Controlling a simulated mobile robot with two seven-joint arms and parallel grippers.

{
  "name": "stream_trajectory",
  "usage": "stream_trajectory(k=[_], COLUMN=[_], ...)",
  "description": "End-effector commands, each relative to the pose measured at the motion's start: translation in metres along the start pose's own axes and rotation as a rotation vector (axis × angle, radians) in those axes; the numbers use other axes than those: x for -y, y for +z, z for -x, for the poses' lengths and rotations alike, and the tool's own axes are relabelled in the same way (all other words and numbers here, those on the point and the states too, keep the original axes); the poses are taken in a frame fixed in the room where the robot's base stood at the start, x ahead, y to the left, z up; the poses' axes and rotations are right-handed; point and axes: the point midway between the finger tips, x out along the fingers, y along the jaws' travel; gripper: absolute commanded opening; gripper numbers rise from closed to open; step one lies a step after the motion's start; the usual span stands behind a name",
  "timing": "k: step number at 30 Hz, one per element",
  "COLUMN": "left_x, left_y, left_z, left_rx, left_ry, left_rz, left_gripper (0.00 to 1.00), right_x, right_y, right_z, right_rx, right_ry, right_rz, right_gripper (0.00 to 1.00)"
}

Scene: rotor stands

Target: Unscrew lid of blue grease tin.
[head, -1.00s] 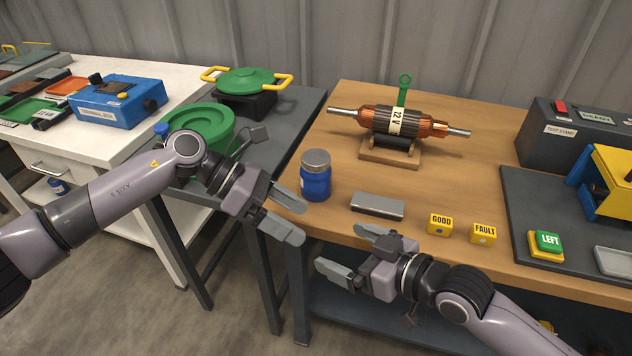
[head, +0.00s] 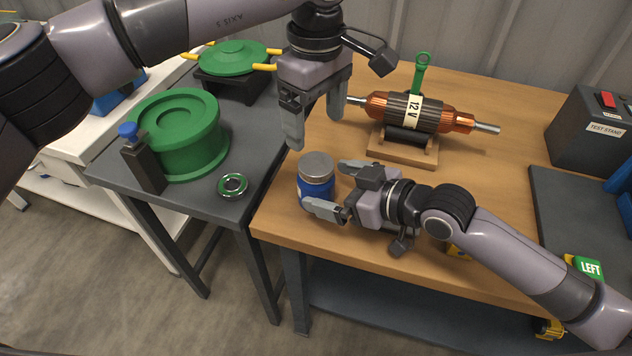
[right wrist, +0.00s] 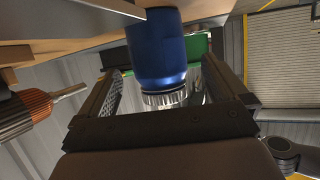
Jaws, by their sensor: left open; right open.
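The blue grease tin (head: 303,184) with its grey metal lid (head: 317,166) stands upright near the left end of the wooden bench. The lid is on the tin. My right gripper (head: 332,186) is open, with its fingers on either side of the tin; I cannot tell whether they touch it. In the right wrist view the tin (right wrist: 158,50) shows upside down between the open fingers, with the ribbed lid (right wrist: 166,98) below it. My left gripper (head: 315,132) is open and empty, pointing down, above and just behind the tin.
A rotor (head: 390,110) on a wooden stand (head: 402,151) is behind my right gripper. A test stand (head: 597,125) is at far right.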

Motion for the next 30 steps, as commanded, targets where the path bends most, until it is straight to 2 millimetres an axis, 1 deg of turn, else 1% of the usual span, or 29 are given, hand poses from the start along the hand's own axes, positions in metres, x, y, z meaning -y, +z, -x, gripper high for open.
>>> stream_trajectory(k=[1,3,9,14,21,23,24,26,27,29,30], left_x=[0.0,0.0,0.0,0.0,0.0,0.0,0.0,0.0,0.0,0.0,0.0], left_y=[0.0,0.0,0.0,0.0,0.0,0.0,0.0,0.0,0.0,0.0,0.0], left_z=[0.0,0.0,0.0,0.0,0.0,0.0,0.0,0.0,0.0,0.0,0.0], left_rx=[0.001,0.002,0.003,0.003,0.004,0.004,0.004,0.004,0.004,0.004,0.004], left_ry=[0.0,0.0,0.001,0.001,0.001,0.001,0.001,0.001,0.001,0.001,0.001], left_rz=[0.001,0.001,0.001,0.001,0.002,0.002,0.002,0.002,0.002,0.002,0.0], left_gripper=[0.84,0.84,0.84,0.84,0.84,0.84,0.84,0.84,0.84,0.84,0.84], right_x=[0.0,0.0,0.0,0.0,0.0,0.0,0.0,0.0,0.0,0.0,0.0], right_y=[0.0,-0.001,0.0,0.0,0.0,0.0,0.0,0.0,0.0,0.0,0.0], right_z=[-0.009,-0.018,-0.037,-0.043,-0.043,-0.043,-0.043,-0.043,-0.043,-0.043,-0.043], right_rx=[-0.001,-0.001,-0.001,0.0,0.0,0.0,0.0,0.0,0.0,0.0,0.0], right_ry=[-0.001,-0.001,0.0,0.0,0.0,0.0,0.0,0.0,0.0,0.0,0.0], right_rz=[-0.001,0.0,-0.001,0.001,0.001,0.001,0.001,0.001,0.001,0.001,0.001], right_gripper=[0.99,0.99,0.99,0.99,0.99,0.8,0.67,0.47,0.34,0.15,0.02])
